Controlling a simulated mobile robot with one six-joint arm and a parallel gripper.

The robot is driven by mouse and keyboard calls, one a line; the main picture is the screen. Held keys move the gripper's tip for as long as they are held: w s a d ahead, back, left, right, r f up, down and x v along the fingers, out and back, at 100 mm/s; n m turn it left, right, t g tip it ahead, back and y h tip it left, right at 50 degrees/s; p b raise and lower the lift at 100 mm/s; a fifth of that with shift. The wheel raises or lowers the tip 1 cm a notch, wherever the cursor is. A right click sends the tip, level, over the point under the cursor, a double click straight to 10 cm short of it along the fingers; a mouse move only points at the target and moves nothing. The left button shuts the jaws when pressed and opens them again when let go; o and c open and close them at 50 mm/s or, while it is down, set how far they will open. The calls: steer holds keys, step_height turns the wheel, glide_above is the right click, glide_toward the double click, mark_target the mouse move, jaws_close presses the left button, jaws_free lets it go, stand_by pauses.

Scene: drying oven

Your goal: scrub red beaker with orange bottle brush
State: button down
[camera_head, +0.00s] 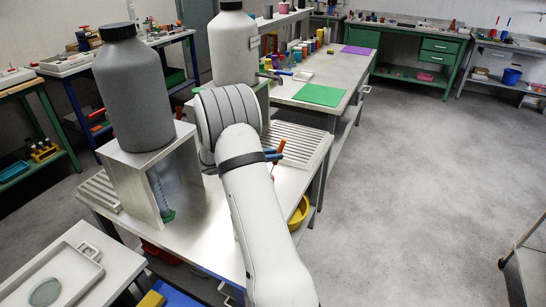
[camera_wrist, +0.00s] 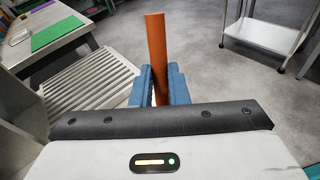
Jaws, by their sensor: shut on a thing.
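My gripper (camera_wrist: 159,72) has blue fingers, shut on an upright orange rod, which looks like the handle of the orange bottle brush (camera_wrist: 155,38). The rod stands up between the two fingertips in the wrist view. Its lower end and any bristles are hidden behind my wrist. In the head view my arm covers most of the gripper. A bit of orange, likely the brush (camera_head: 281,147), and a bit of blue finger show just right of my wrist. I cannot make out the red beaker in either view.
A ribbed draining rack (camera_head: 300,143) lies on the bench beside my wrist; it also shows in the wrist view (camera_wrist: 90,88). A large grey bottle (camera_head: 135,95) tops a metal stand at left. A white bottle (camera_head: 233,50) stands behind my arm. Floor at right is open.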

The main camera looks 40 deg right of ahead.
step_height(320, 180, up, 11)
steer(key=p, duration=0.6)
steer(key=shift+r+p, duration=0.15)
steer(key=shift+p, duration=0.25)
steer(key=shift+a, duration=0.1)
stand_by(0.7)
